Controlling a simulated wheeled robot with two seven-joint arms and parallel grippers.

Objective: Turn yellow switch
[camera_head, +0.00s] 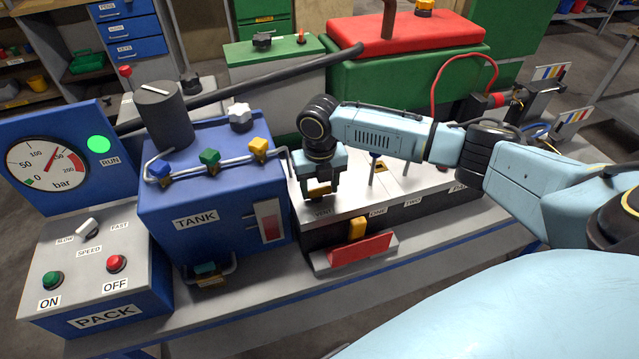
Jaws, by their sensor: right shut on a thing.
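My right gripper (319,187) comes in from the right and points down over the grey top of the switch panel (350,200). It is shut on a small yellow piece (318,190) at the panel's left end, beside a label partly hidden. The piece looks like the yellow switch, but the fingers cover most of it. Another lever with a yellow mark (379,166) stands right of it on the panel. My left gripper is not in view.
The blue tank box (215,190) with blue, green and yellow valve knobs stands close left. A PACK box (90,275) with ON and OFF buttons and a gauge (45,163) are far left.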

